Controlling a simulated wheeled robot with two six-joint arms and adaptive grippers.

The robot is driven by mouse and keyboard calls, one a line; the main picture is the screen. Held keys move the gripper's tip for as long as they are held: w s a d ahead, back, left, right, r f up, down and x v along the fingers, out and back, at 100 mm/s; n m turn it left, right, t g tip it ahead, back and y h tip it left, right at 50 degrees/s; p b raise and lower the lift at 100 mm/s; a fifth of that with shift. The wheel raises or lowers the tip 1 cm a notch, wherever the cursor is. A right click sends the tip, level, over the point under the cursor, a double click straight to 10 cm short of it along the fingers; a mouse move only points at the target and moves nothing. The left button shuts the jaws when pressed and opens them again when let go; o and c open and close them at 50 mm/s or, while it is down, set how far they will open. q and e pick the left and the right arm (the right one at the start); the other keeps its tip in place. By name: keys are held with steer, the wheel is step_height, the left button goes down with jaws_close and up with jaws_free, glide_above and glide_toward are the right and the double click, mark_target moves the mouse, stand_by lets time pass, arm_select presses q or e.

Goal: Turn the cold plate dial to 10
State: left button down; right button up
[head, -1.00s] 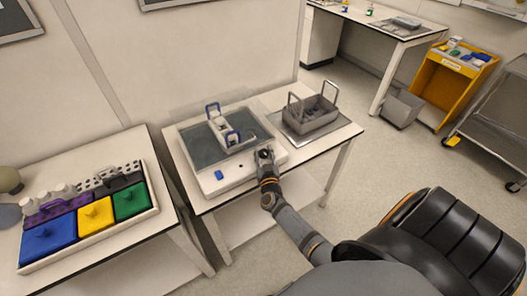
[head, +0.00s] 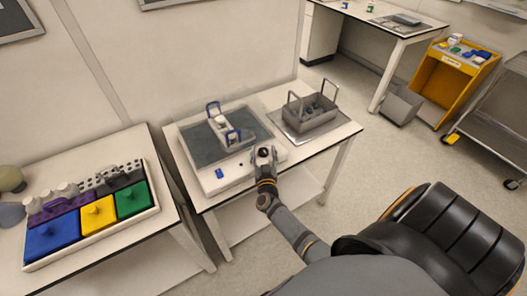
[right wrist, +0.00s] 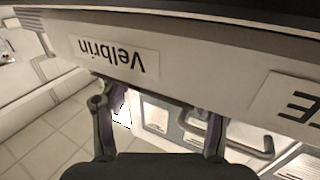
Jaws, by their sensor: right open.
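The cold plate (head: 206,151) is a white unit with a dark grey top, on the middle table. A blue switch (head: 219,173) and a small dark spot show on its front strip. My right gripper (head: 264,154) is at the front right corner of the unit, over that strip. I cannot make out the dial or its numbers; the gripper may cover it. In the right wrist view the two fingers (right wrist: 158,112) stand apart with nothing seen held between them. A white panel (right wrist: 187,71) with an upside-down "Velbrin" label lies beyond them. My left gripper is not in view.
A light grey carrier with blue handles (head: 226,130) stands on the plate. A grey basket (head: 311,117) stands to its right. A tray of coloured blocks (head: 98,218) is on the left table. The floor between the table and the yellow cart (head: 449,87) is open.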

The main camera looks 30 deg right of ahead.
steer(key=v, duration=1.1)
steer(key=shift+s, duration=0.1)
